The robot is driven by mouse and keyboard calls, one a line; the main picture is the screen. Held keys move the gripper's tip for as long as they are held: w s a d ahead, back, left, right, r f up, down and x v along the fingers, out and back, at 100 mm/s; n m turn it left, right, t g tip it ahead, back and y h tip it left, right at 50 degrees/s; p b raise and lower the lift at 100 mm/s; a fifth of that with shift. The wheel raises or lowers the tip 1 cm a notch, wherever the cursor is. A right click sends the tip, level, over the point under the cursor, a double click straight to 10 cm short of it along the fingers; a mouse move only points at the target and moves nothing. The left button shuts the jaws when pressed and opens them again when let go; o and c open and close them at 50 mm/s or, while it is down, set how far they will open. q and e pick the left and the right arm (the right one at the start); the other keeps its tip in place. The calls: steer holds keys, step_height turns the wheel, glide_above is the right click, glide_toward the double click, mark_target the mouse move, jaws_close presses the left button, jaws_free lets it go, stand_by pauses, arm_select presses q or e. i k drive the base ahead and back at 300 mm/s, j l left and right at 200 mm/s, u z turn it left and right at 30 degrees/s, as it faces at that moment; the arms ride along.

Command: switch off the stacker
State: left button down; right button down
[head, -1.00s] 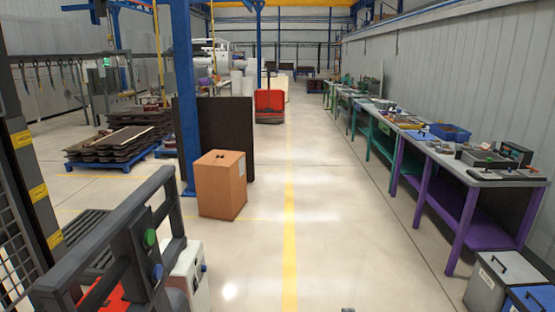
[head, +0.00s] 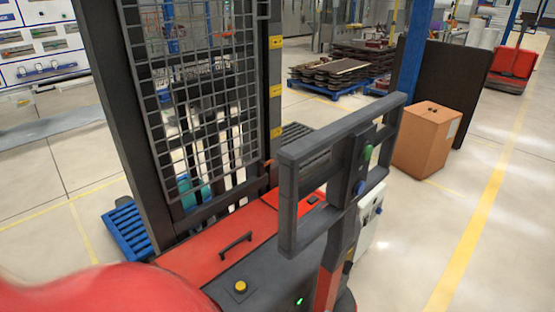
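The stacker fills the middle of the head view, with a red body (head: 215,245), a dark mast with a mesh guard (head: 200,100) and a dark grey handle frame (head: 290,205). The handle carries a green button (head: 367,152) and a blue button (head: 361,188). On the dark deck near the bottom edge are a yellow button (head: 240,287) and a small lit green light (head: 298,301). A black grab bar (head: 235,243) sits on the red cover. Neither of my grippers is in view. A large blurred red shape at the lower left hides part of the stacker.
A cardboard box (head: 425,140) stands on the floor right of the stacker, by a dark panel (head: 470,90) and a blue post. A blue pallet (head: 127,228) lies left of the mast. Stacked parts (head: 345,68) lie behind.

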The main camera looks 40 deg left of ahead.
mark_target(348, 265)
steer(key=i+l+u, duration=0.1)
steer(key=u, duration=0.35)
steer(key=i+l+u, duration=0.15)
steer(key=u, duration=0.35)
